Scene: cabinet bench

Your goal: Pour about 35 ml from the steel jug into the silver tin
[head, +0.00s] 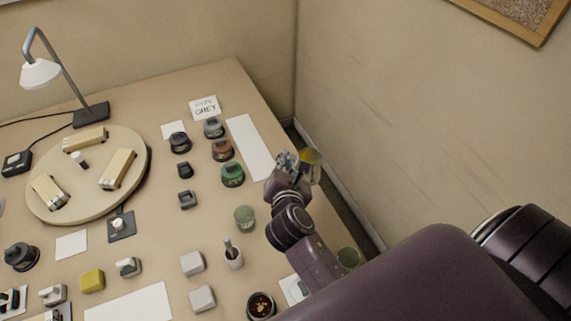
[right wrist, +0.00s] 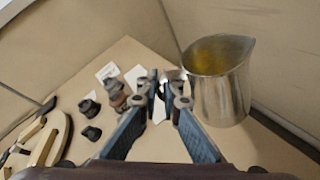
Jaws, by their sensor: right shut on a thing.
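The steel jug (right wrist: 221,92) is a shiny metal vessel with a pouring lip and yellowish contents inside. In the head view the jug (head: 312,168) shows only partly, its yellow mouth just beyond my right gripper (head: 288,168). In the right wrist view my right gripper (right wrist: 164,88) is shut on the jug's handle side, with the body standing clear to the right of the fingers. The jug looks roughly upright, held near the table's right edge. I cannot make out a silver tin in either view; my arm hides part of the bench. My left gripper is out of view.
A wall is close on the right.

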